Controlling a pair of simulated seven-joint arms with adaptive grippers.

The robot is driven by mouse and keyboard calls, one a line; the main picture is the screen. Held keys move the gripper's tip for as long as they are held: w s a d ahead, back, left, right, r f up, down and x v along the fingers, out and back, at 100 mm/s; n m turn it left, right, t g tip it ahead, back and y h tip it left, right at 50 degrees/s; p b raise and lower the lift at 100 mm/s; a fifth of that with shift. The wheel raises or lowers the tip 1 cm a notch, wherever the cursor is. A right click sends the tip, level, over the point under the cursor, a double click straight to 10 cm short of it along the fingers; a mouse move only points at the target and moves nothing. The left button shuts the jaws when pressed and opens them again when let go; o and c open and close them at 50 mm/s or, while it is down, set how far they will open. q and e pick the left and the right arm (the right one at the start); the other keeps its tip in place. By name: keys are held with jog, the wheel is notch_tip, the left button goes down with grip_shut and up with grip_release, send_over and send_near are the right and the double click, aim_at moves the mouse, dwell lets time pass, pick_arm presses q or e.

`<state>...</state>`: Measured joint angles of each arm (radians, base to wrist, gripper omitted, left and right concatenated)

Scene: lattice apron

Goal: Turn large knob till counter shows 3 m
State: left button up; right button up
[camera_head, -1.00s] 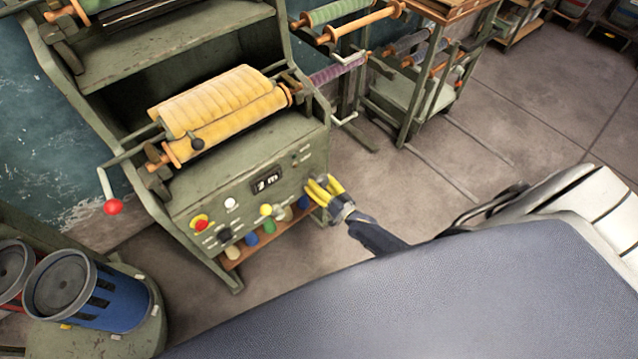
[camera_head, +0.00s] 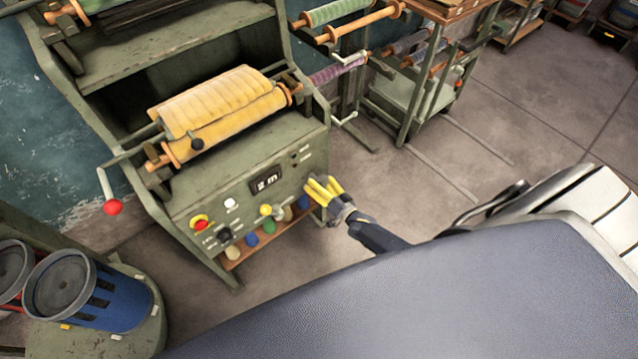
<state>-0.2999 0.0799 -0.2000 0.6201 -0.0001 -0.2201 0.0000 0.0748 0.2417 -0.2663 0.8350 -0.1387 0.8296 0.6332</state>
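The green machine's front panel (camera_head: 210,210) has a small dark counter (camera_head: 265,182) that appears to read 2 m. My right gripper (camera_head: 314,190), with yellow fingers, is at the panel's right edge, beside the counter. Its fingers cover that part of the panel; I see no large knob there, and one may be hidden behind them. Whether they grip anything cannot be told. A black knob (camera_head: 224,235) sits low on the panel's left. My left gripper is not in view.
The panel also has a red button (camera_head: 200,222), a white button (camera_head: 230,203) and a yellow button (camera_head: 266,210). A yellow roll (camera_head: 220,108) lies above. A red-tipped crank (camera_head: 112,207) sticks out left.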

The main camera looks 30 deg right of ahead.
jog(key=shift+o, duration=1.2)
jog(key=v, duration=1.1)
jog(key=shift+s, duration=0.4)
